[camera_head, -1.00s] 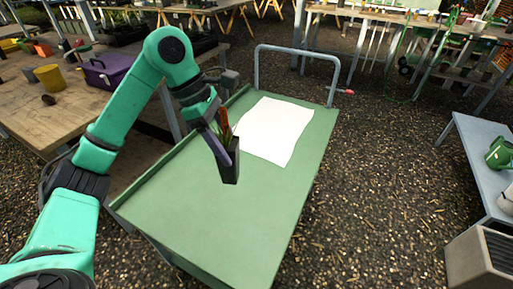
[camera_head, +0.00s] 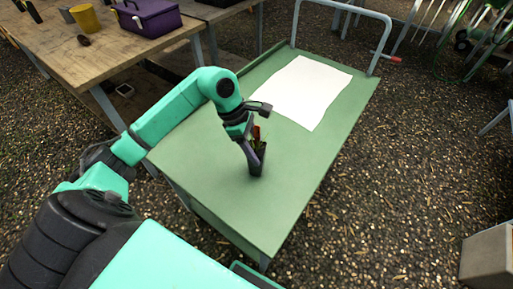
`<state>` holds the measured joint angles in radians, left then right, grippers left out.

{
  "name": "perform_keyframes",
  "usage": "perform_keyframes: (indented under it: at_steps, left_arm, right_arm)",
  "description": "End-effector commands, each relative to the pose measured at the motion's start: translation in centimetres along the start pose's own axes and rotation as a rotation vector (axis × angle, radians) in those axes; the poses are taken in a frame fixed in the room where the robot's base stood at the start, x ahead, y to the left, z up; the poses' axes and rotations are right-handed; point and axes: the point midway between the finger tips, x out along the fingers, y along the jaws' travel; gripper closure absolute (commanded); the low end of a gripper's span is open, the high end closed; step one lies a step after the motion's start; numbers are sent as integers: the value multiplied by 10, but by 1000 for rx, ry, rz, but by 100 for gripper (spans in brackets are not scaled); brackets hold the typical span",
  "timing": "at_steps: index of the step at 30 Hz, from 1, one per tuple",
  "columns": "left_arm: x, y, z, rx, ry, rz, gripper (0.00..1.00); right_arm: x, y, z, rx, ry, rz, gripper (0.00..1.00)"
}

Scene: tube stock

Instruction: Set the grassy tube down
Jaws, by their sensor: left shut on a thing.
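The grassy tube (camera_head: 259,166) is a dark, narrow square pot with a bit of green and an orange-red piece at its top. It is upright over the green cart top (camera_head: 200,151), in front of the white sheet. My left gripper (camera_head: 254,158) is shut on the tube from its left side. The tube's base looks at or very close to the cart surface; I cannot tell for sure whether it touches. The gripper hides part of the tube. My right gripper is not in view.
A white sheet (camera_head: 311,91) lies flat on the cart's far part. The cart has a grey handle (camera_head: 340,7) at the back. A wooden table (camera_head: 107,52) with a purple toolbox (camera_head: 147,17) and a yellow pot (camera_head: 85,18) stands at the left. The cart's front is clear.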

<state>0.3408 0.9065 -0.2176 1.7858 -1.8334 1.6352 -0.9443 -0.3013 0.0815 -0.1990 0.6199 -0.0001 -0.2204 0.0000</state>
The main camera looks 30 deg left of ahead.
Motion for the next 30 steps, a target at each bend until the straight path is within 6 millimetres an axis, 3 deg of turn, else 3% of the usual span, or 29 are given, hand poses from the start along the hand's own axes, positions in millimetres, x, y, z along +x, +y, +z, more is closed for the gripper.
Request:
perform_keyframes:
  at_steps: [9,10,12,24,26,30]
  left_arm:
    - [4,1,-2,0,0,2,100]
    - [4,0,-2,0,1,2,34]
    - [3,0,-1,0,0,1,8]
    - [-5,1,0,0,0,2,8]
    - [-14,2,0,0,2,4,8]
    - [-52,2,-1,0,3,8,8]
  right_arm:
    - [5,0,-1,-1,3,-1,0]
    - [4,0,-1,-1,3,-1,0]
    - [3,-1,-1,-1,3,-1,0]
    - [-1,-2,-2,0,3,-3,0]
    - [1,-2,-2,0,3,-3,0]
    - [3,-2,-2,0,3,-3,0]
